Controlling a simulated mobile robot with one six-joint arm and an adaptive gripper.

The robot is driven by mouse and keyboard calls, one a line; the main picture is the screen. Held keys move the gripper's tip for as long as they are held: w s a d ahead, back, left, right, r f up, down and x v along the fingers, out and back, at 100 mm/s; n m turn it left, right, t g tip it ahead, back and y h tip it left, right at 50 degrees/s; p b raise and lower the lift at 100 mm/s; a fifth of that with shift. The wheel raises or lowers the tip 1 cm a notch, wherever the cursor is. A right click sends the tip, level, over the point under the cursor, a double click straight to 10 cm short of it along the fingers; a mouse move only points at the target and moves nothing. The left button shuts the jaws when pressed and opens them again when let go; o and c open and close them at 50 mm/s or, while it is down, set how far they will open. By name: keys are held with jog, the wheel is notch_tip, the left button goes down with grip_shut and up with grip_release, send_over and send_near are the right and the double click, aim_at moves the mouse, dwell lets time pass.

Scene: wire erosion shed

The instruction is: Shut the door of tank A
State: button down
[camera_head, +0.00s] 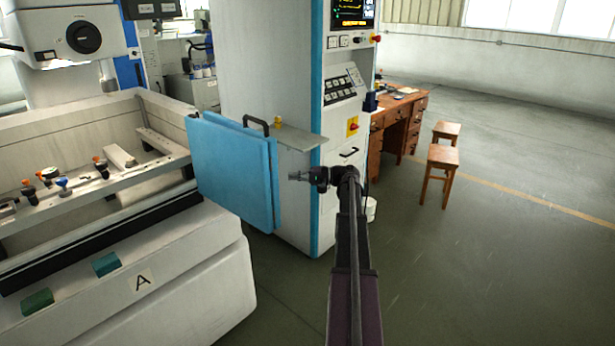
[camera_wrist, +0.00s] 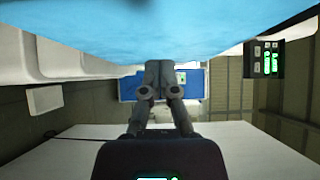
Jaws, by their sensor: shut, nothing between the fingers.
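Tank A (camera_head: 60,140) is a pale, open-topped machine tank at the left of the head view, with the letter "A" (camera_head: 143,280) on its base. Its light blue door (camera_head: 232,175) stands open, swung out from the tank's right front corner. A dark handle (camera_head: 256,124) shows at the door's top edge. My gripper (camera_head: 293,176) is shut and empty, just right of the door's free edge, pointing left; contact cannot be told. In the wrist view, a light blue surface, likely the door (camera_wrist: 160,25), fills the top, beyond my closed fingers (camera_wrist: 158,72).
A tall control cabinet (camera_head: 265,60) with a blue edge stands behind the door, with a grey shelf (camera_head: 300,138) sticking out. A wooden desk (camera_head: 400,120) and stools (camera_head: 441,160) stand farther right. The right floor is clear.

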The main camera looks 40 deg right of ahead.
jog(key=shift+w+a, duration=0.15)
jog(key=shift+a, duration=1.05)
jog(key=shift+w+a, duration=0.15)
jog(key=shift+a, duration=1)
